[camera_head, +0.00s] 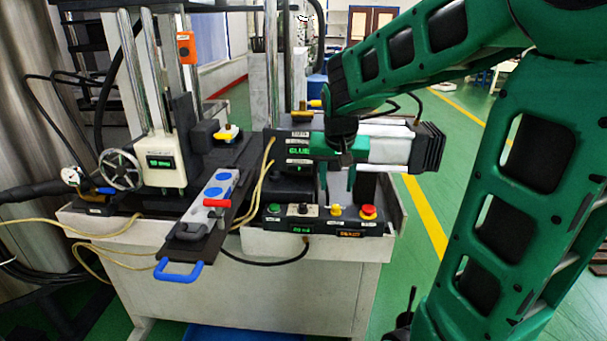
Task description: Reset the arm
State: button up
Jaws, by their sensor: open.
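My green arm reaches in from the right and bends down at the wrist over the right part of the machine bench. My gripper (337,183) hangs below the wrist, small and partly lost against the dark machine parts. Its two thin green fingers stand apart, with nothing seen between them. It is just above and behind the button panel (325,228). A grey-white cylinder with a black ribbed end (400,150) shows right beside the wrist; I cannot tell whether they touch.
A mould tray (193,252) with a blue handle (180,271) juts over the front of the white bench (250,290). A handwheel (120,170) and white gauge box (161,161) stand at left. Yellow cables hang in front. Green floor with a yellow line (432,228) is open at right.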

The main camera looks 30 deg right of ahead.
jog(key=s+f+g+y, duration=0.1)
jog(key=s+f, duration=0.1)
jog(key=s, duration=1.1)
jog(key=s+a+f+n+g+y, duration=0.1)
jog(key=s+f+g, duration=0.1)
jog(key=s, duration=1)
jog(key=shift+s+a+f+g+y, duration=0.15)
jog(key=shift+s+f+g+y, duration=0.15)
jog(key=shift+s+f+y, duration=0.1)
jog(key=shift+w+f, duration=0.2)
jog(key=shift+w, duration=0.45)
